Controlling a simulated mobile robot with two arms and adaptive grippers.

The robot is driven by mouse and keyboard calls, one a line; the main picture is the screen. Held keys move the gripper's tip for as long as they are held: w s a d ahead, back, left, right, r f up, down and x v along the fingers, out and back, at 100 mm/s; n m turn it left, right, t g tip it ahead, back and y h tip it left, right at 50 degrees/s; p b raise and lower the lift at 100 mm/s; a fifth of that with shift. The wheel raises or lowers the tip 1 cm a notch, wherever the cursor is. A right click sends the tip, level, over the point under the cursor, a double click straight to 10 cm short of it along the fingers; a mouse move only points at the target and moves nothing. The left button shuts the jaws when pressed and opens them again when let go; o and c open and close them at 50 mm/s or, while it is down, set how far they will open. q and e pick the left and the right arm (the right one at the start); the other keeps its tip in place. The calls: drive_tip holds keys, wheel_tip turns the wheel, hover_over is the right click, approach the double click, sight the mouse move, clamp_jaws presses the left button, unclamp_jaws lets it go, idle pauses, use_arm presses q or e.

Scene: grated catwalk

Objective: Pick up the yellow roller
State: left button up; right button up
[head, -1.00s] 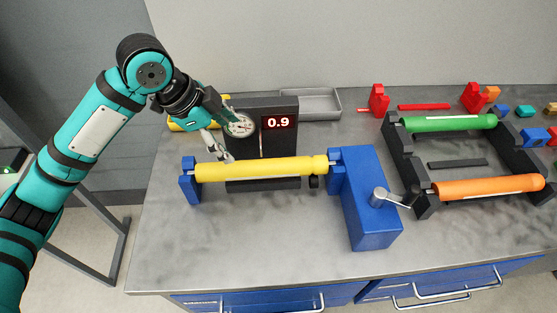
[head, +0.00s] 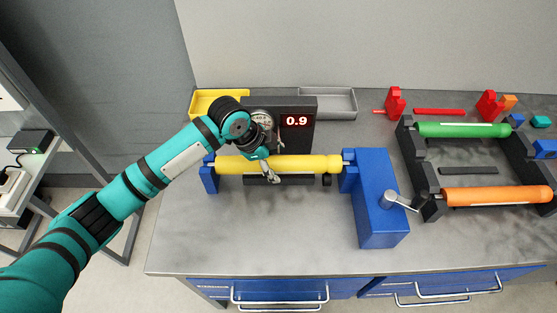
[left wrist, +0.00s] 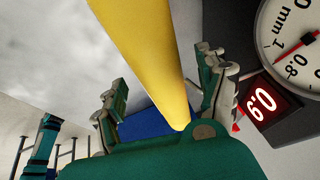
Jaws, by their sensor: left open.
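The yellow roller (head: 315,164) lies level between two blue supports of a bench fixture in the head view. It also runs as a broad yellow band through the left wrist view (left wrist: 145,50). My left gripper (head: 268,176) is at the roller, left of its middle. In the left wrist view my left gripper (left wrist: 163,78) is open, with one finger on either side of the roller. Gaps show beside the roller, so it is not clamped. The arm hides a little of the roller's left part. My right gripper is not in view.
Behind the roller stand a dial gauge (head: 262,121) and a dark block with a red 0.9 display (head: 297,121). A blue crank housing (head: 379,205) is at the right end. A black rack (head: 427,205) holds green and orange rollers. The front bench top is clear.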

use_arm(q)
drive_tip(key=shift+x, duration=0.85)
drive_tip(key=shift+c, duration=1.5)
drive_tip(key=c, duration=0.4)
clamp_jaws()
drive_tip(key=shift+w+d, duration=0.1)
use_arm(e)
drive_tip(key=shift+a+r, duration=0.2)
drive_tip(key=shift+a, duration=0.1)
